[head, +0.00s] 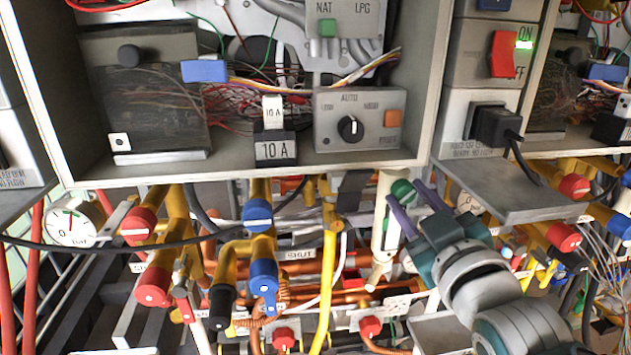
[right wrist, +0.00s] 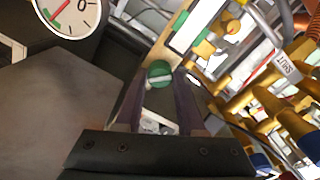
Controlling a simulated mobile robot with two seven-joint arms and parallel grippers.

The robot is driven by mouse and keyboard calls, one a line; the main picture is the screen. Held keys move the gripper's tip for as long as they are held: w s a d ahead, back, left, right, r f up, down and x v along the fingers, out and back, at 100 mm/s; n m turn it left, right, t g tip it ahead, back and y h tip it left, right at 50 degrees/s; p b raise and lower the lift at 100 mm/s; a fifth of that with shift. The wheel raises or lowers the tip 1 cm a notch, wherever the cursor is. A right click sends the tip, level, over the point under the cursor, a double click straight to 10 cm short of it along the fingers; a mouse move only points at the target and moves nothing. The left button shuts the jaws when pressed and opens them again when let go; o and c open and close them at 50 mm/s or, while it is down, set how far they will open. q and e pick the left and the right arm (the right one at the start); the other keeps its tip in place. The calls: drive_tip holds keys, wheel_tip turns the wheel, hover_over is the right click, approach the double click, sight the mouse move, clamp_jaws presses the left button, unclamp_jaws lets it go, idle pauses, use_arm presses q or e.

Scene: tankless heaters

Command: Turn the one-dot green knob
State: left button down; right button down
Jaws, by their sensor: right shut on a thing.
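A green knob (head: 402,188) sits on a white pipe just below the open heater cabinet, right of centre in the head view. In the right wrist view the green knob (right wrist: 158,68) shows a pale bar across its face. No dot mark can be made out on it. My right gripper (head: 404,197) reaches up from the lower right, its two purple fingers on either side of the knob. In the right wrist view the fingers of my right gripper (right wrist: 160,82) are shut on the knob, its face showing between their tips. My left gripper is not in view.
A grey shelf plate (head: 510,188) juts out right of my right gripper. Red knobs (head: 153,287) and blue knobs (head: 257,215) sit on yellow pipes to the left. A round gauge (head: 72,222) is at far left. The cabinet's lower edge (head: 240,172) lies above.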

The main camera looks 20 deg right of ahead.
drive_tip(key=shift+n, duration=0.4)
drive_tip(key=c, duration=0.5)
unclamp_jaws()
drive_tip(key=v, duration=1)
drive_tip(key=shift+b, duration=0.45)
drive_tip(key=shift+d, duration=0.1)
